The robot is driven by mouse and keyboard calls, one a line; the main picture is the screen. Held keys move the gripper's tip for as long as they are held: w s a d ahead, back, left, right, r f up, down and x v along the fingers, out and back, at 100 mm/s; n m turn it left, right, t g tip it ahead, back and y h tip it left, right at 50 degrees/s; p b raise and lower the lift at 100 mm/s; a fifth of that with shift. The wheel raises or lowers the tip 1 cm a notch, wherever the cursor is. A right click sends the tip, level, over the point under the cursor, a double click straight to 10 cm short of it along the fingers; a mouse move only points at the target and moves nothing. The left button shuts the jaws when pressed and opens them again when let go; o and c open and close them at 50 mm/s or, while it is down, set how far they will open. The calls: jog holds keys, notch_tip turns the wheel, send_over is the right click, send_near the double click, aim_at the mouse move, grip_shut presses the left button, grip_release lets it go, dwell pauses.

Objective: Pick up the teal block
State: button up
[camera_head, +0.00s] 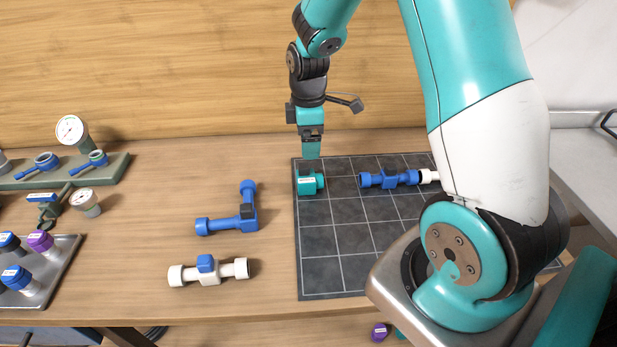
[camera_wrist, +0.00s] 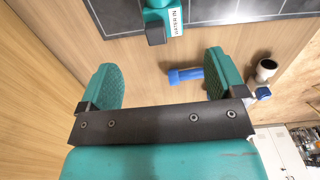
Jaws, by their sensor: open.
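The teal block (camera_head: 309,184) sits on the dark grid mat's far left corner, with a teal stub on its right side. In the wrist view the teal block (camera_wrist: 160,14) is at the top edge, partly cut off, with a white label and a dark end. My gripper (camera_head: 311,150) points down just behind and above the block, apart from it. In the wrist view my gripper (camera_wrist: 162,78) has its two teal fingers wide apart with nothing between them; the block lies beyond the fingertips.
On the mat (camera_head: 335,240), a blue valve fitting (camera_head: 390,179) lies right of the block. A blue elbow fitting (camera_head: 232,218) and a white fitting (camera_head: 208,271) lie left of the mat. A gauge rack (camera_head: 75,172) and a metal tray (camera_head: 62,255) stand farther left. The mat's front is clear.

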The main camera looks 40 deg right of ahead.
aim_at(308, 175)
notch_tip(308, 175, down, 7)
jog(key=shift+f+p, duration=0.1)
jog(key=shift+p, duration=0.45)
jog(key=shift+s+a+f+p, duration=0.15)
jog(key=shift+f+p, duration=0.75)
jog(key=shift+f, duration=1.75)
jog(key=shift+c, duration=0.2)
jog(key=c, duration=1.1)
jog(key=shift+c, duration=0.8)
jog(key=shift+r, duration=0.15)
